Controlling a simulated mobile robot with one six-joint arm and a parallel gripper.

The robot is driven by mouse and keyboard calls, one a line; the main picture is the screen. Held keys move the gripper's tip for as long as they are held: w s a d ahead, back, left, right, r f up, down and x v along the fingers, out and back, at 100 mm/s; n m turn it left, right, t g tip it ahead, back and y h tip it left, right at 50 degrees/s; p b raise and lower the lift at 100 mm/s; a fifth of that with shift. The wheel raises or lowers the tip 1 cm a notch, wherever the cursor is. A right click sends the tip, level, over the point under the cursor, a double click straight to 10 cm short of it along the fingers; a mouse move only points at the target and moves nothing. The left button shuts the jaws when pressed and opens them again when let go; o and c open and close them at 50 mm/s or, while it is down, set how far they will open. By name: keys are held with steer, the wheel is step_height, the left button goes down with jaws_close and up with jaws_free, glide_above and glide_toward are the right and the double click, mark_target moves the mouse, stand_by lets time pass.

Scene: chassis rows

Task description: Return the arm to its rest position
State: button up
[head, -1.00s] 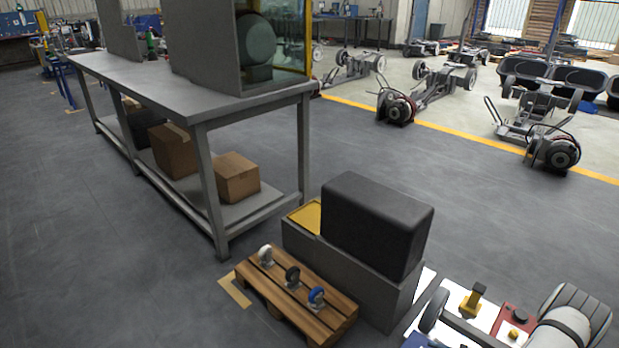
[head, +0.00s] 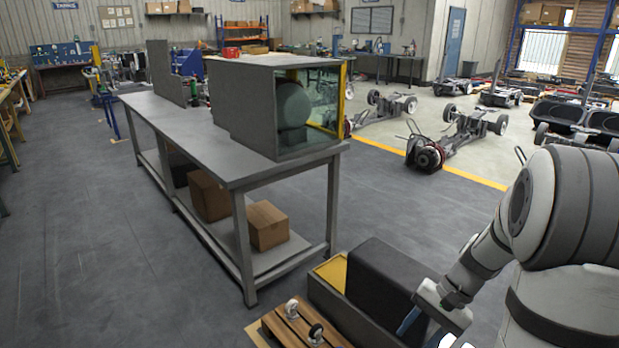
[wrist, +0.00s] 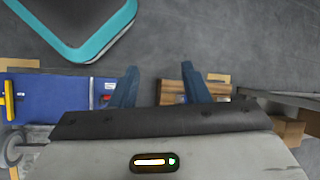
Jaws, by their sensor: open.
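My gripper (wrist: 160,84) shows in the wrist view as two blue fingers held apart, with nothing gripped between them. In the head view my pale grey arm comes in from the right edge and bends down to the left. Its end (head: 408,322) hangs low in front of a large black block (head: 375,280) and hides part of it. I cannot tell from the head view whether it touches the block. Most of the fingers are hidden or too small there.
A long grey workbench (head: 185,133) stands left of centre, with cardboard boxes (head: 268,226) on its lower shelf. A grey bin (head: 333,300) and a wooden pallet with casters (head: 292,328) are near the bottom. Chassis (head: 470,130) stand at the back right. The left floor is clear.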

steer(key=s+a+r+n+t+h+p, duration=0.1)
steer(key=s+a+r+n+h+p, duration=0.1)
steer(key=r, duration=0.5)
steer(key=s+a+r+n+t+h+p, duration=0.2)
steer(key=s+r+p, duration=0.2)
steer(key=r, duration=0.3)
steer(key=s+a+r+n+t+h+p, duration=0.1)
steer(key=s+a+r+n+h+p, duration=0.1)
steer(key=r, duration=0.5)
steer(key=shift+s+a+r+n+p, duration=0.3)
steer(key=shift+s+a+n+p, duration=0.25)
steer(key=shift+s+p, duration=0.65)
